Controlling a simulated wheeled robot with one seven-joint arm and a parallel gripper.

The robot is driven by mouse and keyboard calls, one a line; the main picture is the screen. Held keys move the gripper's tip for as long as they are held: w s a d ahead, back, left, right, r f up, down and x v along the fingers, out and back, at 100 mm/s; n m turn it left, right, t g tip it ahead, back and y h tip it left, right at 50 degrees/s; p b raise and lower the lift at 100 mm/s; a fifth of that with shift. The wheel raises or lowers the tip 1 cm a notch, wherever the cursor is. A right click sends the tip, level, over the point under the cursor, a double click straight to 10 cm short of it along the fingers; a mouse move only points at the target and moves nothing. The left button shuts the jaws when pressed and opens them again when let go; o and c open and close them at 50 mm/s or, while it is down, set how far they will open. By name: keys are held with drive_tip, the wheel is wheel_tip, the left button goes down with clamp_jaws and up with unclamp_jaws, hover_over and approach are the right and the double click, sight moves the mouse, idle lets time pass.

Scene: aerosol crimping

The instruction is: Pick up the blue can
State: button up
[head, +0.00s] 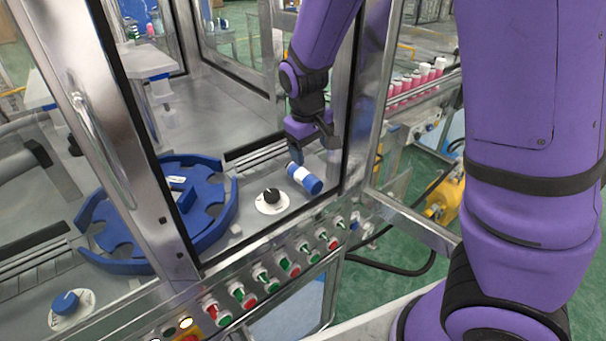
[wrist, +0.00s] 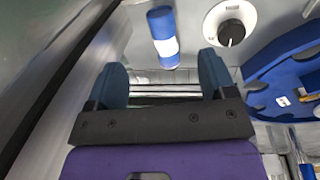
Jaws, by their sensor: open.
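The blue can (head: 305,178) has a white band and lies on its side on the machine's grey deck, near the front edge by the frame post. It also shows at the top of the wrist view (wrist: 163,38), beyond my fingertips. My gripper (head: 312,140) is above and just behind the can in the head view. In the wrist view my gripper (wrist: 163,75) has its two blue-green fingers wide apart with nothing between them. The can lies ahead of the gap, apart from both fingers.
A black knob on a white dial (head: 271,196) sits just left of the can. A blue star wheel (head: 180,210) is further left. Metal frame posts (head: 375,90) and a button panel (head: 275,268) border the opening. Pink cans (head: 410,82) stand on a conveyor at right.

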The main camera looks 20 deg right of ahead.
sight(310, 178)
drive_tip(key=shift+w+d+f, duration=0.2)
drive_tip(key=shift+w+f, duration=0.25)
drive_tip(key=shift+f, duration=1.65)
drive_tip(key=shift+w+d+f, duration=0.2)
drive_tip(key=shift+w+f, duration=0.2)
drive_tip(key=shift+f, duration=1.7)
drive_tip(key=shift+w+d+f, duration=0.2)
drive_tip(key=shift+w+f, duration=0.25)
drive_tip(key=shift+f, duration=1.65)
drive_tip(key=c, duration=1)
